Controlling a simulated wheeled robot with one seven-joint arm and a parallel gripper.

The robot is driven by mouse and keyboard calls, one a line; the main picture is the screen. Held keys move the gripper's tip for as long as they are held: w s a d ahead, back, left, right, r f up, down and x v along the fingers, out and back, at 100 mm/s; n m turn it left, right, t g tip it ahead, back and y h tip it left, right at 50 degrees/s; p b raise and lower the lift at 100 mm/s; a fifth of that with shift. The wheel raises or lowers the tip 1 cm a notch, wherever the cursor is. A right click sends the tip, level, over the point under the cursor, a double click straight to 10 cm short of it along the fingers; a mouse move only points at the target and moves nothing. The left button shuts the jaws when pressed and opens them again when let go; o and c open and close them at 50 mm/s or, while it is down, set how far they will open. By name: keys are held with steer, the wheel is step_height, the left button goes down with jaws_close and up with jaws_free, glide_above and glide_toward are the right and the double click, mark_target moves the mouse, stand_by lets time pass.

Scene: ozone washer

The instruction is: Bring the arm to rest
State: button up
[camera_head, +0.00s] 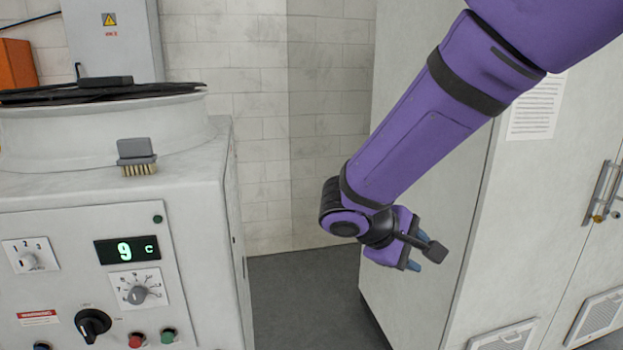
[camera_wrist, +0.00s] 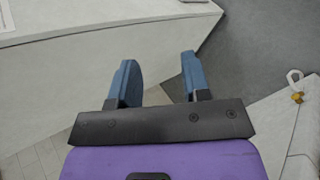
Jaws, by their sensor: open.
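My purple arm reaches in from the upper right of the head view. Its end, my gripper (camera_head: 428,258), hangs in front of the side of the tall pale cabinet, to the right of the washer. In the wrist view my gripper (camera_wrist: 160,75) shows two blue fingers set apart, with nothing between them. It is open and empty. In the head view the fingers are small and partly hidden by the wrist.
The washer (camera_head: 90,240) with dials and a display stands at left. A brush (camera_head: 137,157) lies on its top edge. The tall cabinet (camera_head: 520,200) with door handles (camera_head: 602,190) stands at right. Open floor (camera_head: 300,300) lies between them.

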steer(key=s+d+r+m+t+y, duration=0.1)
steer(key=s+d+r+m+y, duration=0.3)
steer(key=s, duration=0.5)
steer(key=s+d+r+m+y, duration=0.5)
steer(key=s+d+r, duration=0.3)
steer(key=s, duration=0.1)
steer(key=shift+s+d+t+y, duration=0.15)
steer(key=shift+s+t+y, duration=0.15)
steer(key=shift+t, duration=0.1)
steer(key=shift+r, duration=0.1)
